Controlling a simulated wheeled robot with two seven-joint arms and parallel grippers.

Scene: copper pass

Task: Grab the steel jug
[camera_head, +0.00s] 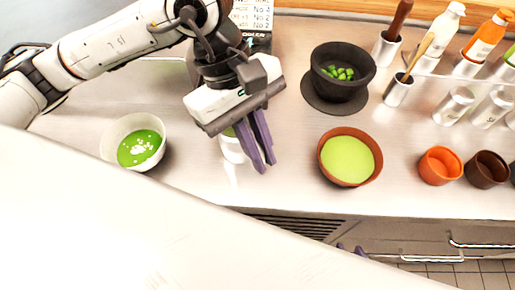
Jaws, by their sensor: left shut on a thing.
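My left gripper (264,168) reaches down over the middle of the counter, its purple fingers pointing toward the front edge. It is shut on a pale, shiny vessel (231,150), which I take to be the steel jug. Some green shows at the vessel's top. The gripper hides much of it, so its handle and spout cannot be seen, nor whether it touches the counter. Two purple fingertips of my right gripper (349,249) show at the counter's front edge. The rest of it is hidden behind a large white part in the foreground.
A white bowl of green soup (109,146) stands left, and a terracotta bowl of light green liquid (351,158) right. A black pot (343,85) with green pieces stands behind. Steel canisters, bottles and small cups (439,166) crowd the right side.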

